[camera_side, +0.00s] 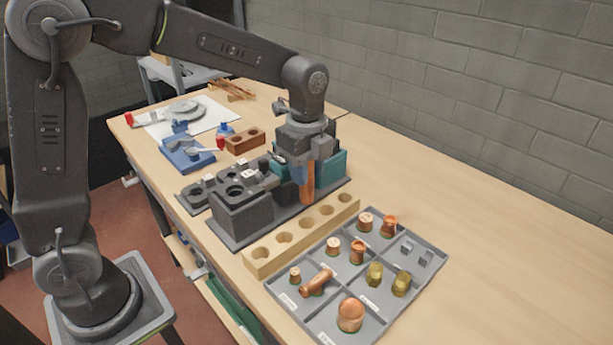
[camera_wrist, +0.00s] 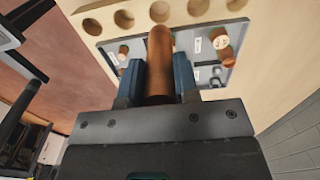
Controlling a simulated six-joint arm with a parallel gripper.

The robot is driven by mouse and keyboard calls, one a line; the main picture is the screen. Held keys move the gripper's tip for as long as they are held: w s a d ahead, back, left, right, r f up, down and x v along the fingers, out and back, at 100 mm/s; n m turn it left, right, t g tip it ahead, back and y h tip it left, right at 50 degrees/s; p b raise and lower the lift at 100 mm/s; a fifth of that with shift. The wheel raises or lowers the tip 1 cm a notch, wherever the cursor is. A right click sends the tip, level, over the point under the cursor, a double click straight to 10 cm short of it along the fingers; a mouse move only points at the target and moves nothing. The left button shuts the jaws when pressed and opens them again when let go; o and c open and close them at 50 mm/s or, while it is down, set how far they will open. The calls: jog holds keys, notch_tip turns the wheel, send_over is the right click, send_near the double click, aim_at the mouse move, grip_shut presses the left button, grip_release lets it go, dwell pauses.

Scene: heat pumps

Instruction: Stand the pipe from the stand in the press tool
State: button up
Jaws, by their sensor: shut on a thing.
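My gripper (camera_side: 306,168) is shut on a copper pipe (camera_side: 307,192), which hangs upright below it in the side view. In the wrist view the pipe (camera_wrist: 159,50) stands out between the blue fingers of my gripper (camera_wrist: 158,78). The light wooden stand (camera_side: 290,240) has a row of round holes, and they look empty. The dark grey press tool (camera_side: 240,219) with a round opening on top is on a plate left of the pipe. The pipe is near the plate's right part, in front of a teal block (camera_side: 331,168); whether its lower end touches anything is unclear.
A grey compartment tray (camera_side: 336,318) with copper and brass fittings lies in front of the stand. A blue tool (camera_side: 186,153), a brown block with holes (camera_side: 245,141) and a white sheet (camera_side: 205,113) lie farther back. The table's right side is clear.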

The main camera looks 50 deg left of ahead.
jog(key=r, duration=0.9)
jog(key=shift+s+a, duration=0.1)
jog(key=shift+a, duration=0.2)
jog(key=s+a+n, duration=0.6)
jog(key=s+a, duration=0.2)
jog(key=a, duration=0.3)
notch_tip(320, 180, down, 7)
jog(key=shift+s+a+f, duration=0.15)
jog(key=shift+s+a, duration=0.15)
jog(key=shift+s, duration=0.1)
jog(key=shift+f, duration=0.15)
